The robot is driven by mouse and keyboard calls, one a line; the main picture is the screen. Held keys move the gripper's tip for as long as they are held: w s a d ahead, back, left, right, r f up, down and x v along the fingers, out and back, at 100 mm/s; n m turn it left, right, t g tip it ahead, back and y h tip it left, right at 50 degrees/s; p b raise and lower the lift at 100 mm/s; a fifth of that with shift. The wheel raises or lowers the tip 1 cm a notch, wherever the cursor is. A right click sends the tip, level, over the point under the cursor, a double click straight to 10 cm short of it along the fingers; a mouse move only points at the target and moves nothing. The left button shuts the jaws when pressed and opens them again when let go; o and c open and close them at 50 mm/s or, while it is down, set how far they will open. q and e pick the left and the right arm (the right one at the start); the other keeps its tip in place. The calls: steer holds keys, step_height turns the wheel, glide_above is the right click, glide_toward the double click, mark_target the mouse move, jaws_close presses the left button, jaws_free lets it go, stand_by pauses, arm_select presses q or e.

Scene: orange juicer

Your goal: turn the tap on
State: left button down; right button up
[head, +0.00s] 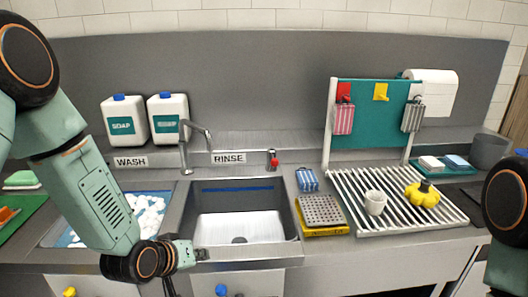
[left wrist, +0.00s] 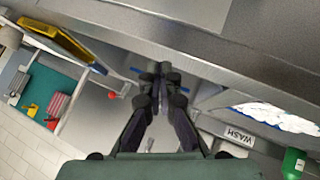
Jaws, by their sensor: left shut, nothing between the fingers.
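The tap is a grey bent spout (head: 196,135) behind the sink, left of the RINSE label. A short grey fitting with a red lever (head: 273,160) stands at the sink's back right; the red part also shows in the left wrist view (left wrist: 112,95). The sink (head: 240,226) looks empty. My left gripper (head: 203,254) is at the sink's front left edge, well apart from the spout and lever. Its fingers (left wrist: 161,72) are shut and empty. Only part of my right arm shows at the right edge; its gripper is out of view.
Two soap bottles (head: 125,120) stand behind the wash basin (head: 72,230), which holds white pieces. Right of the sink are a yellow-edged grater (head: 322,214) and a slatted rack (head: 390,212) with a white cup (head: 375,202) and a yellow object (head: 423,195).

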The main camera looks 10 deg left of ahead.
arm_select(q)
steer(key=w+a+r+n+t+h+p, duration=0.1)
steer(key=w+r+n+t, duration=0.1)
steer(key=w+r, duration=0.4)
steer(key=w+a+r+n+t+h+p, duration=0.1)
steer(key=w+r+n, duration=0.4)
steer(key=r, duration=0.8)
steer(key=shift+w+a+r+t+h, duration=0.3)
steer(key=shift+w+a+r+t, duration=0.15)
steer(key=shift+w+t, duration=0.55)
arm_select(e)
steer(key=shift+w+d+r, duration=0.1)
steer(key=shift+d+r, duration=0.05)
steer(key=shift+r, duration=1.65)
